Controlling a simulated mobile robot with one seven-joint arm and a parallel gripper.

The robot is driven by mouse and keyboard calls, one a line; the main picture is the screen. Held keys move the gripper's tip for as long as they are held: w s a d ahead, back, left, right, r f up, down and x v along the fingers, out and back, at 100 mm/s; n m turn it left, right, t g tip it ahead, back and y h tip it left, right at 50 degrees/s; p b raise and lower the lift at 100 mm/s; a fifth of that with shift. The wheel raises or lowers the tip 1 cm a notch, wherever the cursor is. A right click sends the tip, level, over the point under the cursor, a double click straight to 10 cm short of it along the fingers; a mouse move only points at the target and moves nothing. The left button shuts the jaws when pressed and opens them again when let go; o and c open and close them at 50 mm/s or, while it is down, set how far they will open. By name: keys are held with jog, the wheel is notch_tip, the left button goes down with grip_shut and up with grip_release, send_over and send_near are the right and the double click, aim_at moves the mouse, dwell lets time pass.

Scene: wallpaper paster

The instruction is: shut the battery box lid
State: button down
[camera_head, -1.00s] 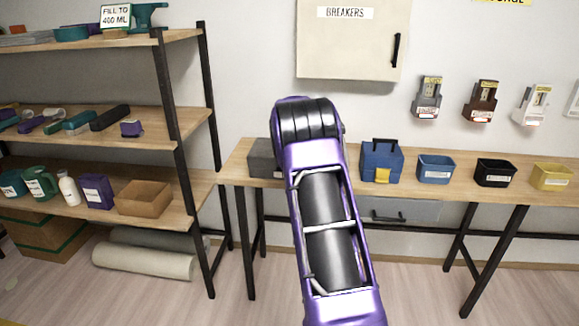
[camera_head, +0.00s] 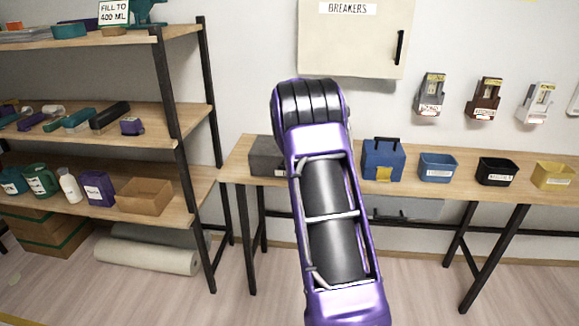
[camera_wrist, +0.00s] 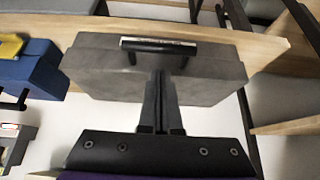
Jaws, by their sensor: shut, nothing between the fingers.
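The battery box appears to be the grey box (camera_head: 265,157) at the left end of the bench, partly hidden behind my arm in the head view. In the wrist view its grey top (camera_wrist: 105,68) fills the upper middle, with a black handle and pale strip (camera_wrist: 158,46) along the far side of that picture. I cannot tell how far the lid is open. My gripper (camera_wrist: 159,76) is shut and empty; its fingers point at the grey top, just short of the handle in the picture. Whether they touch it is unclear. The head view hides the gripper behind my arm.
A blue toolbox (camera_head: 383,160) stands right of the grey box, and also shows in the wrist view (camera_wrist: 30,72). Blue (camera_head: 437,168), black (camera_head: 497,172) and yellow (camera_head: 553,175) bins follow along the bench. Loaded shelves (camera_head: 182,165) stand left. A breaker cabinet (camera_head: 352,45) hangs above.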

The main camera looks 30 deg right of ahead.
jog(key=s+a+f, duration=0.1)
jog(key=s+a, duration=0.4)
jog(key=s, duration=0.3)
jog(key=shift+a+f, duration=0.15)
